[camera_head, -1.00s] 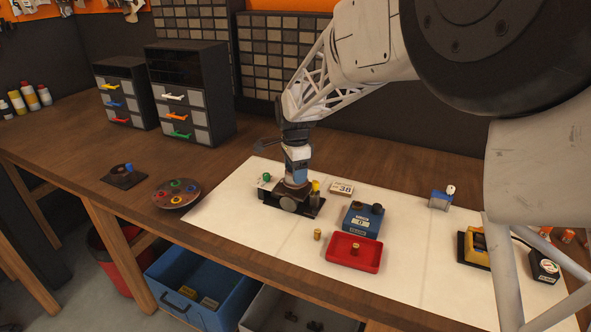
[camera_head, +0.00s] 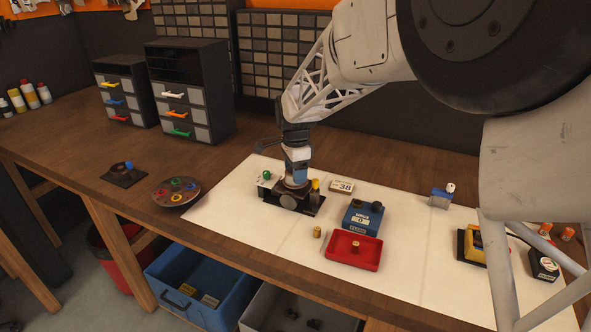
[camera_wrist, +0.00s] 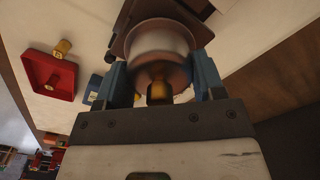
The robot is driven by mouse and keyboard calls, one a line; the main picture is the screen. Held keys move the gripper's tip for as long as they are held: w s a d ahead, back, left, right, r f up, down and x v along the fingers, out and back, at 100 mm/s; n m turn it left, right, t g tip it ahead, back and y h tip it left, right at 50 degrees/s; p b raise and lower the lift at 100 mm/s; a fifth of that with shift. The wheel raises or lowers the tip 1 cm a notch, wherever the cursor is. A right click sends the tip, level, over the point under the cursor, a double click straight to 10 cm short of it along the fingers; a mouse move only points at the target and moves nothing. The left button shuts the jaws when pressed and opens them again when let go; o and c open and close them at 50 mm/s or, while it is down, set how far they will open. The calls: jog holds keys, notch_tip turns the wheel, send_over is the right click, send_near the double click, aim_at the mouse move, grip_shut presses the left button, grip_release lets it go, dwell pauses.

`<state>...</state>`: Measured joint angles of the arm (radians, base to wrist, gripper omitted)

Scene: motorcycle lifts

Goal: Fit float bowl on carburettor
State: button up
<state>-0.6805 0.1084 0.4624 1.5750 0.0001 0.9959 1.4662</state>
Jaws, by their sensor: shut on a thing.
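My gripper (camera_head: 297,170) is at the carburettor on the white mat, pointing down. In the wrist view, its two blue fingers (camera_wrist: 163,84) are shut on a round metal float bowl (camera_wrist: 160,45) with a brass plug at its end. The bowl is against or very close to the dark carburettor body (camera_wrist: 122,40); I cannot tell whether it is fully seated. In the head view, the carburettor (camera_head: 290,199) sits on a dark base, and my gripper hides the bowl's top. A small brass piece (camera_head: 317,232) stands on the mat in front.
A red tray (camera_head: 340,259) holding a brass piece and a blue box (camera_head: 360,216) stand to the right. A "38" card box (camera_head: 341,187) lies behind. A round dish (camera_head: 176,191) of coloured rings is at the left. The mat's front middle is clear.

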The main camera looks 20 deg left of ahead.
jog(key=shift+f, duration=0.6)
dwell(0.3)
jog(key=o, duration=1.2)
jog(key=shift+r, duration=0.15)
jog(key=shift+r, duration=3.9)
jog(key=shift+d, duration=0.1)
